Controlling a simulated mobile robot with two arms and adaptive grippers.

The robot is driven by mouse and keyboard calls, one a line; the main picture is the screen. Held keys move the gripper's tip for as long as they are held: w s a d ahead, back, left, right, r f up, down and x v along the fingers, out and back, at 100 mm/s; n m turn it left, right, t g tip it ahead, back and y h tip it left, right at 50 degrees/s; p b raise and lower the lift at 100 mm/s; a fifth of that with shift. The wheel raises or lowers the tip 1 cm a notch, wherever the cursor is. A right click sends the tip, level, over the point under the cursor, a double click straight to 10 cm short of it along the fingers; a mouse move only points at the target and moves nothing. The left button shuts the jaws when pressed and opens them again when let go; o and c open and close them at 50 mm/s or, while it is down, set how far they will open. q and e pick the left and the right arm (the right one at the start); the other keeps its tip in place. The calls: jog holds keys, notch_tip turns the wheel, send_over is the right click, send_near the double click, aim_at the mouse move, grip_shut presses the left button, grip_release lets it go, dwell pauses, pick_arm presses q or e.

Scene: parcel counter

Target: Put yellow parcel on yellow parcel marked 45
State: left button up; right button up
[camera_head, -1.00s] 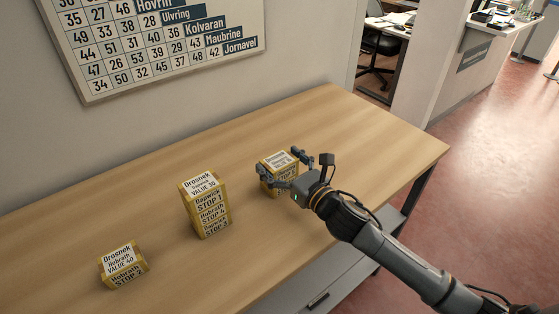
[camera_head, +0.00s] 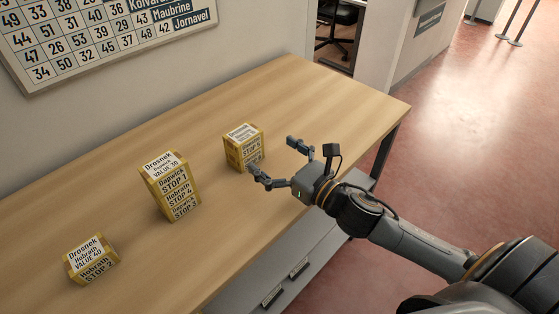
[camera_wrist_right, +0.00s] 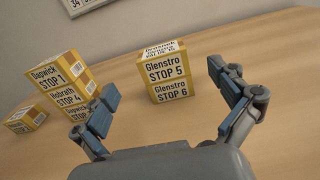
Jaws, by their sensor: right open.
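A stack of two yellow parcels stands at the right of the counter (camera_head: 330,110) in the head view. In the right wrist view its upper parcel (camera_wrist_right: 166,68) reads Glenstro STOP 5 and its lower parcel (camera_wrist_right: 172,91) reads Glenstro STOP 6. A taller yellow stack (camera_head: 172,190) reads STOP 1, STOP 4 and STOP 3. A single yellow parcel (camera_head: 92,260) at the left reads VALUE 40 and STOP 2. I cannot read a 45 on any label. My right gripper (camera_head: 273,157) is open and empty, just right of the two-parcel stack. My left gripper is out of view.
A number board (camera_head: 95,40) with names hangs on the wall behind the counter. Drawers (camera_head: 285,285) are under its front edge. The counter is clear behind and right of the stacks. A chair (camera_head: 338,25) stands beyond the counter.

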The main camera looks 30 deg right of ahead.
jog(key=shift+v, duration=1.05)
